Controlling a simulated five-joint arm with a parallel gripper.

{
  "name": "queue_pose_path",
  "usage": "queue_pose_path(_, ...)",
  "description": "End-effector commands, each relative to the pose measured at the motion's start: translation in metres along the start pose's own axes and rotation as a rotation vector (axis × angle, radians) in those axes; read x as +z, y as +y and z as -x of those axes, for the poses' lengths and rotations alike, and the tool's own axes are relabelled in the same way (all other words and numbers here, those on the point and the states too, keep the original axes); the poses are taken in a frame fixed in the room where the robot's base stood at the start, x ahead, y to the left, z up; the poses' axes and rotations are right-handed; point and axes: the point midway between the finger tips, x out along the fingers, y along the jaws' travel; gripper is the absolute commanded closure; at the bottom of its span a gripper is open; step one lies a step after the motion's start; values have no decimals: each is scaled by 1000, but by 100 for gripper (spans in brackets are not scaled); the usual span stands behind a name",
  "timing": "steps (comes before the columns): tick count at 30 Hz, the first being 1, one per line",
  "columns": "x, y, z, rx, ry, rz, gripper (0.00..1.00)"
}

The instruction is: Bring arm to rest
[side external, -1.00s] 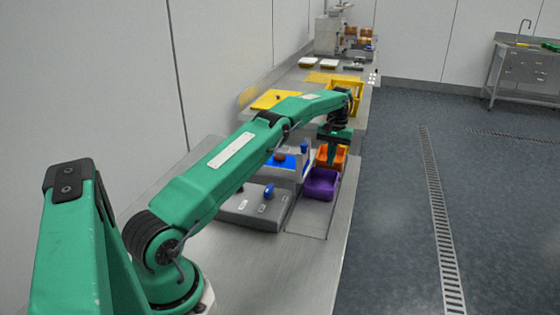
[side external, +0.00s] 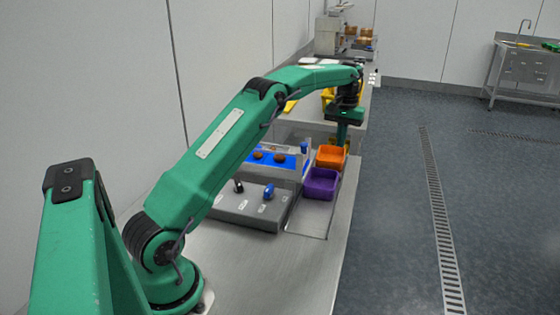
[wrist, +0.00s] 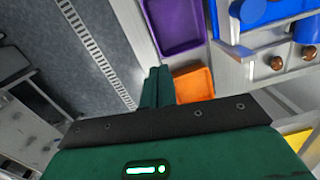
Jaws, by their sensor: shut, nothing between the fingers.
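My gripper (side external: 342,143) hangs pointing down at the end of my raised arm, close to the orange bin (side external: 331,157). In the wrist view its green fingers (wrist: 157,85) are together with nothing between them. They overlap the left side of the orange bin (wrist: 203,84) in that view. The purple bin (side external: 320,184) stands on the near side of the orange one and also shows in the wrist view (wrist: 178,27). Both bins look empty. Brown dates (side external: 258,155) lie on a blue surface left of the bins; the fingers are clear of them.
A grey box (side external: 244,210) with a black knob and a blue knob stands on the near bench. Yellow containers (side external: 327,94) are partly hidden behind my arm. A machine (side external: 328,35) stands at the far end. The floor (side external: 400,200) right of the bench is open.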

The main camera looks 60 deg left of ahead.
Motion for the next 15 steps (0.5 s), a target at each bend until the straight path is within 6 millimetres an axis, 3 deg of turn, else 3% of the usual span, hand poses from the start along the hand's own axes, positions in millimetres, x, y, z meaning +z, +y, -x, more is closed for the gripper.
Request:
queue_pose_path(3, 17, 8, 26, 8, 31, -37, 100)
queue_pose_path(15, 83, 24, 90, 33, 124, -152, 100)
